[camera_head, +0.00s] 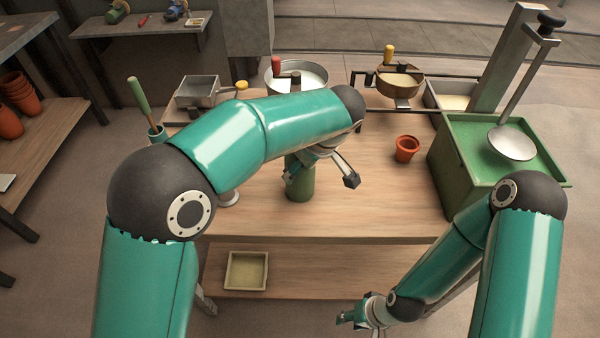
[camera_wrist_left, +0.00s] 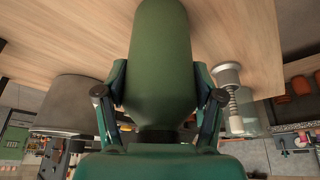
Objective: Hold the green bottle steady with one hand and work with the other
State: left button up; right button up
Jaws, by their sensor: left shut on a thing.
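The green bottle (camera_head: 300,186) stands on the wooden table, with my left arm hiding its upper part in the head view.
A terracotta pot (camera_head: 406,150) stands right of the bottle. A green bin (camera_head: 465,190) with a ladle (camera_head: 515,145) is at the right. A tray (camera_head: 230,285) lies on the lower shelf. The front-right tabletop is clear.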

dwell(0.4)
pick_arm(q)
jog(key=o, duration=1.4)
jog(key=shift+c, duration=0.2)
